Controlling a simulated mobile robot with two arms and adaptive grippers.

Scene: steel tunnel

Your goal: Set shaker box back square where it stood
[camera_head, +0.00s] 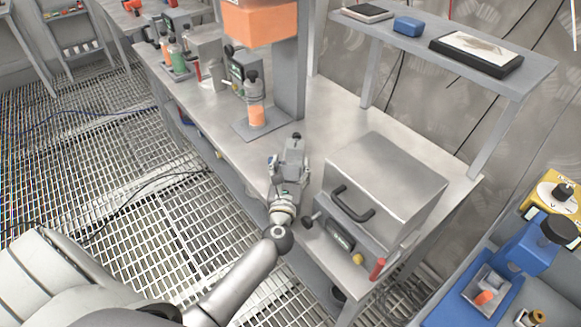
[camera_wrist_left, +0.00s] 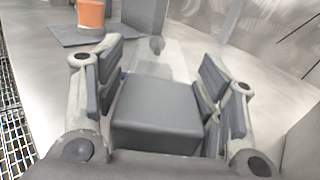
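A small grey box (camera_wrist_left: 158,115), which I take for the shaker box, lies between the fingers of my left gripper (camera_wrist_left: 160,100) in the left wrist view. A clear part and a dark knob (camera_wrist_left: 157,44) show just beyond it. In the head view the grey box (camera_head: 292,152) is at the front of the steel bench, at the tip of my left gripper (camera_head: 288,168). The finger pads stand close along both sides of the box; I cannot tell whether they press on it, nor whether it rests on the bench. My right gripper is not in view.
A large metal box with a black handle (camera_head: 380,190) stands right of my gripper. Behind are an orange-topped press (camera_head: 262,25) and an orange jar (camera_head: 256,114) on a grey plate. A raised shelf (camera_head: 400,40) runs along the back.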

